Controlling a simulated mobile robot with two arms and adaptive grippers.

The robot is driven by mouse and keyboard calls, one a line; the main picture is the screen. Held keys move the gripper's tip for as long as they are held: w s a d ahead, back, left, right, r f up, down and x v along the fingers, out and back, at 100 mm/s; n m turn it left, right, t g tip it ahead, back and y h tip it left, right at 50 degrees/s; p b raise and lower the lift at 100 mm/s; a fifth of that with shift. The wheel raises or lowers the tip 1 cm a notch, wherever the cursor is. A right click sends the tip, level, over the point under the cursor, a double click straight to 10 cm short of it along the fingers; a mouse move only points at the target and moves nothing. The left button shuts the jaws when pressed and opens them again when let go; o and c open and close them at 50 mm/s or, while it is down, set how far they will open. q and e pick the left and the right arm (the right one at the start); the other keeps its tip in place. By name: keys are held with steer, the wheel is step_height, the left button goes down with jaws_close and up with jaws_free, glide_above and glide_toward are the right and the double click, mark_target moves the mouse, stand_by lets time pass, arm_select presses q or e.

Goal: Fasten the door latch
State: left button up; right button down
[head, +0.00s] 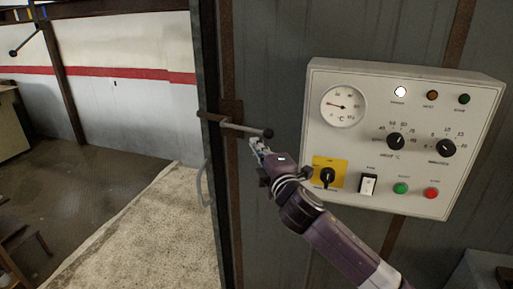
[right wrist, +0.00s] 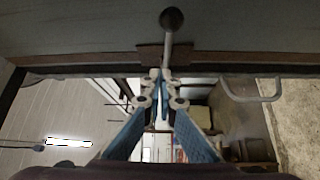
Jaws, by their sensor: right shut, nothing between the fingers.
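The door latch (head: 240,126) is a metal lever with a dark ball knob, mounted on a rusty brown upright beside the opening. It points right and tilts slightly down toward the knob. In the right wrist view its rod and knob (right wrist: 172,20) stand above the fingertips. My right gripper (head: 256,146) is shut and empty, just below and left of the knob. Its fingertips (right wrist: 160,88) meet close to the lever, and I cannot tell whether they touch it. My left gripper is not in view.
A control panel (head: 335,140) with a gauge, knobs and buttons stands just right of my right gripper. A curved pull handle (head: 203,185) is below the latch. Another rod with a dark ball (head: 25,43) shows at top left.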

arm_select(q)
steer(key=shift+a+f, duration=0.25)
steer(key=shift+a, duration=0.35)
arm_select(e)
steer(key=shift+s+r, duration=0.6)
steer(key=shift+s, duration=0.3)
steer(key=shift+a, duration=0.1)
